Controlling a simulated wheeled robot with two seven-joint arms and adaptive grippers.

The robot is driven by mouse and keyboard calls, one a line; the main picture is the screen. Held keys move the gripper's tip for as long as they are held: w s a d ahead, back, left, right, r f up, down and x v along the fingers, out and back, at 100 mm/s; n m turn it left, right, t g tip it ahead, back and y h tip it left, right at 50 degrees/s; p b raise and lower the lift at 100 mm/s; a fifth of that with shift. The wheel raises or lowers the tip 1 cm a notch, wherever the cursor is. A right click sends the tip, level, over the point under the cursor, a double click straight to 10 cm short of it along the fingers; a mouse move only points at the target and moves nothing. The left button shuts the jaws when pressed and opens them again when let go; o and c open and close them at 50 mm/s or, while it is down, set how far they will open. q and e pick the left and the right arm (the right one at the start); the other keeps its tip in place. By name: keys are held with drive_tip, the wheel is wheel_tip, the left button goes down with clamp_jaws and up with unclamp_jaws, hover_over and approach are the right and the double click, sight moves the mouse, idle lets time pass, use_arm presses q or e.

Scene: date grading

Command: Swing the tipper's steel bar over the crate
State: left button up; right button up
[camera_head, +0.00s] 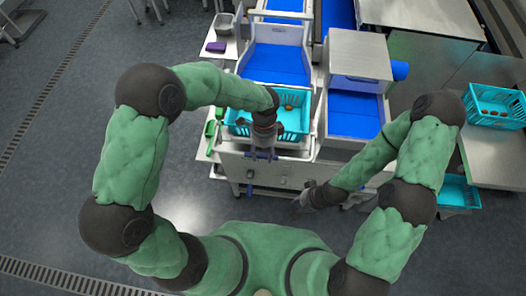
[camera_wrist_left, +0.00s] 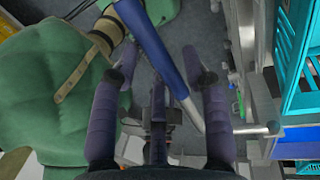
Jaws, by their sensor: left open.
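The teal crate (camera_head: 298,127) sits in the tipper (camera_head: 300,153), with a few brown dates inside; my left arm covers part of it. It also shows at the upper right of the left wrist view (camera_wrist_left: 290,45). My left gripper (camera_head: 262,157) is open at the tipper's front edge. In the left wrist view a blue-sleeved bar (camera_wrist_left: 152,42) with a bare steel end runs slantwise between the open fingers (camera_wrist_left: 165,75); I cannot tell whether they touch it. My right gripper (camera_head: 304,200) hangs lower, before the machine's front; its fingers are too small to read.
A second teal crate (camera_head: 470,98) with dates stands on the right table, and another (camera_head: 458,194) is below it. A side shelf (camera_head: 208,140) at left holds green items and a purple block (camera_head: 216,47).

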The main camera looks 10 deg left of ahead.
use_arm(q)
clamp_jaws()
drive_tip(key=shift+r, duration=0.15)
use_arm(e)
drive_tip(key=shift+r, duration=0.2)
